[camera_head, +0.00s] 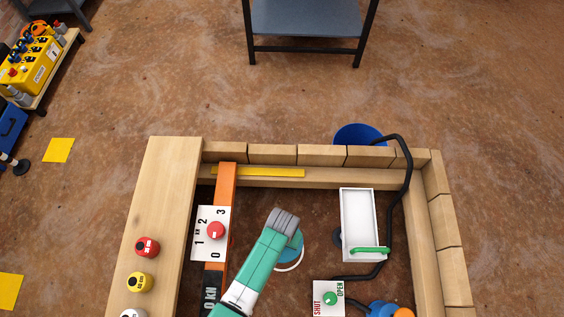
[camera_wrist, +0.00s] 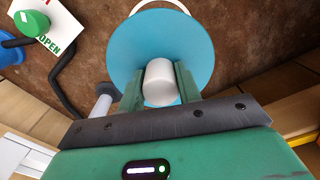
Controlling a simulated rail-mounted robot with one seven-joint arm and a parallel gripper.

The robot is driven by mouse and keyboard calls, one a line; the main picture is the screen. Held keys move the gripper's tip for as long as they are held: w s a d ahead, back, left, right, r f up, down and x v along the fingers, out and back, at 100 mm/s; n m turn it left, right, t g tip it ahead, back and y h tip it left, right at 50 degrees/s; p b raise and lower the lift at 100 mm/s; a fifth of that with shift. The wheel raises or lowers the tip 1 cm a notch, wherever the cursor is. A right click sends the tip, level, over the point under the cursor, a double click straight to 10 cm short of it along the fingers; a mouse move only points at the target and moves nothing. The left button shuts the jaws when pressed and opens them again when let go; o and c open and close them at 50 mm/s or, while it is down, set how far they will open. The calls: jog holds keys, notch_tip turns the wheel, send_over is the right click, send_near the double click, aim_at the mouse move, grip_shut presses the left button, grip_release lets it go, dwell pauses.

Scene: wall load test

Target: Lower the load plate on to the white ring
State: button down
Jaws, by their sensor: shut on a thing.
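The load plate is a blue disc (camera_wrist: 199,45) with a pale grey cylindrical knob (camera_wrist: 160,84) in its middle. My gripper (camera_wrist: 159,78) is shut on the knob, with one green finger on each side in the wrist view. In the head view the plate (camera_head: 295,243) shows partly from under my arm. The white ring (camera_head: 291,268) shows as a thin arc at the plate's lower edge there. It also peeks past the plate's far edge in the wrist view (camera_wrist: 184,6). The plate hides most of the ring. The gap between them cannot be judged.
A wooden block wall (camera_head: 272,154) frames the pit. An orange beam (camera_head: 227,178) with a numbered white panel (camera_head: 204,220) stands left. A white tray (camera_head: 358,222), black hose (camera_head: 405,180) and SHUT/OPEN panel (camera_head: 322,304) lie right. Coloured knobs sit on the left plank (camera_head: 173,180).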

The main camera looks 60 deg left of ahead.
notch_tip(320, 180, down, 13)
jog(key=b, duration=0.9)
jog(key=shift+f, duration=0.15)
jog(key=shift+f, duration=0.1)
dwell(0.4)
jog(key=shift+f+b, duration=0.8)
jog(key=c, duration=0.9)
grip_release()
notch_tip(320, 180, up, 8)
jog(key=p, duration=0.5)
